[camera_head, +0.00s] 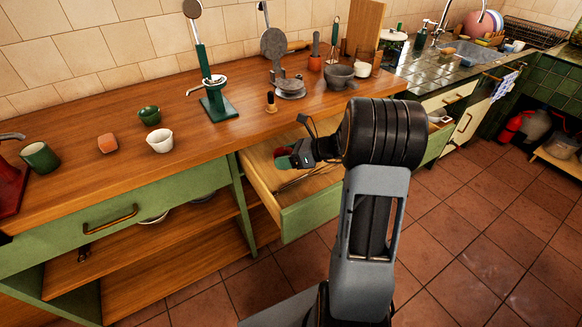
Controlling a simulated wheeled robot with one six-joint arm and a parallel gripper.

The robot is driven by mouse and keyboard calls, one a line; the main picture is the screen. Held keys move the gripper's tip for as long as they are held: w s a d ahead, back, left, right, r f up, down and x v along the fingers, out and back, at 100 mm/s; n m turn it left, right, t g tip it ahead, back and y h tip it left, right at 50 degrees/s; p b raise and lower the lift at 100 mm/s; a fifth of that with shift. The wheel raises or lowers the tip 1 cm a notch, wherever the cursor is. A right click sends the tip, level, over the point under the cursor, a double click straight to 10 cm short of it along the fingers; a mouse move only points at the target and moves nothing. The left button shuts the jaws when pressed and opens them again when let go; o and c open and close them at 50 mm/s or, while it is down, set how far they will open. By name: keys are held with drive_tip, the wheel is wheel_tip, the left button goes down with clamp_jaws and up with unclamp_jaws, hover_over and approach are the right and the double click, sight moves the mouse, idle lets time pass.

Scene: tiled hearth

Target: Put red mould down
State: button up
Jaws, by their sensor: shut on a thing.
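My gripper (290,158) is over an open drawer, just in front of the wooden counter's edge. It is shut on the red mould (280,153), of which only a small red patch shows at the fingertips. The rest of the mould is hidden by the fingers. The open drawer (312,212) has a green front and a pale wooden inside. Part of the drawer is hidden behind my arm.
Counter between white cup and stand is bare.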

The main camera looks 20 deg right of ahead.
drive_tip(key=shift+w+d+f, duration=0.3)
drive_tip(key=shift+d+f, duration=0.1)
drive_tip(key=shift+f, duration=0.2)
drive_tip(key=shift+w+d+f, duration=0.35)
drive_tip(key=shift+f, duration=0.25)
drive_tip(key=shift+w+d+f, duration=0.3)
drive_tip(key=shift+d+f, duration=0.1)
drive_tip(key=shift+f, duration=0.2)
drive_tip(key=shift+f+b, duration=0.5)
drive_tip(key=shift+f, duration=1)
drive_tip(key=shift+f, duration=0.1)
drive_tip(key=shift+f+b, duration=0.3)
drive_tip(key=shift+f, duration=0.2)
drive_tip(key=o, duration=0.9)
